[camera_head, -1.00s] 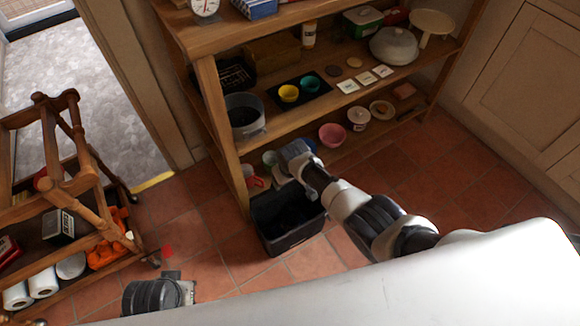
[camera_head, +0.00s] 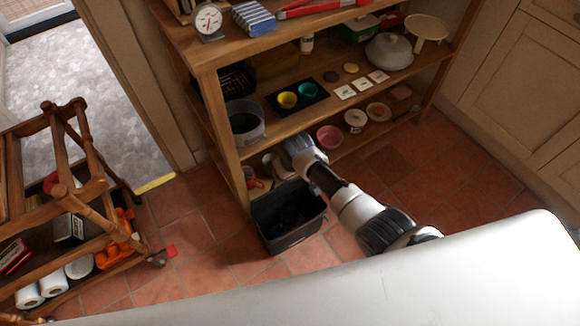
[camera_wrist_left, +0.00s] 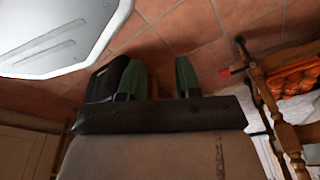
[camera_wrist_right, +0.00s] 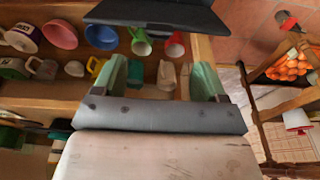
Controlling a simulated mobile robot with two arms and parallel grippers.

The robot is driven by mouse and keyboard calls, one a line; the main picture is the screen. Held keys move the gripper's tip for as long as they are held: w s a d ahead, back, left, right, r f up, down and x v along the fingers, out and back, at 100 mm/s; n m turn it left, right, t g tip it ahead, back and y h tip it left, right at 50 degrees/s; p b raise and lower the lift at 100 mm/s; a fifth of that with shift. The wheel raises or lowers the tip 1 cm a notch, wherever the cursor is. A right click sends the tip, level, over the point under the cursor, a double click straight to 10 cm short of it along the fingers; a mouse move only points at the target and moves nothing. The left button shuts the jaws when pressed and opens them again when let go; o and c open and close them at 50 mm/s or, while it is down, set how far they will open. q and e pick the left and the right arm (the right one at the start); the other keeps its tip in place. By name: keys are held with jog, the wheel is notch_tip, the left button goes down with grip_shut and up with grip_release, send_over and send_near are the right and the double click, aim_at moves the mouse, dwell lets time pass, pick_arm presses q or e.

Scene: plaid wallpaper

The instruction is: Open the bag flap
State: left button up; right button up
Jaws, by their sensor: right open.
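I cannot make out a bag with a flap in any view. An orange thing (camera_head: 118,238), perhaps cloth or a net, lies on the wooden trolley at the left; it also shows in both wrist views (camera_wrist_left: 291,78) (camera_wrist_right: 290,65). My right gripper (camera_wrist_right: 160,82) is open, with nothing between its fingers; cups and other small things show beyond them. In the head view the right arm reaches towards the lower shelf, its end above the black bin's far right corner. My left gripper (camera_wrist_left: 159,80) is open and empty, facing the tiled floor. It is outside the head view.
A black open bin (camera_head: 290,237) stands on the tiles by the shelf post; its inside is dark. The wooden shelf unit (camera_head: 222,140) carries dishes, cups and tins. Tiled floor lies bare between trolley and bin.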

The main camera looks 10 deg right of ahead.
pick_arm(q)
jog(key=shift+s+a+f, duration=0.15)
jog(key=shift+s+f, duration=0.65)
jog(key=shift+s, duration=0.05)
pick_arm(e)
jog(key=shift+s+d+r, duration=0.1)
jog(key=shift+s+r, duration=0.05)
jog(key=shift+r, duration=0.55)
jog(key=shift+c, duration=0.3)
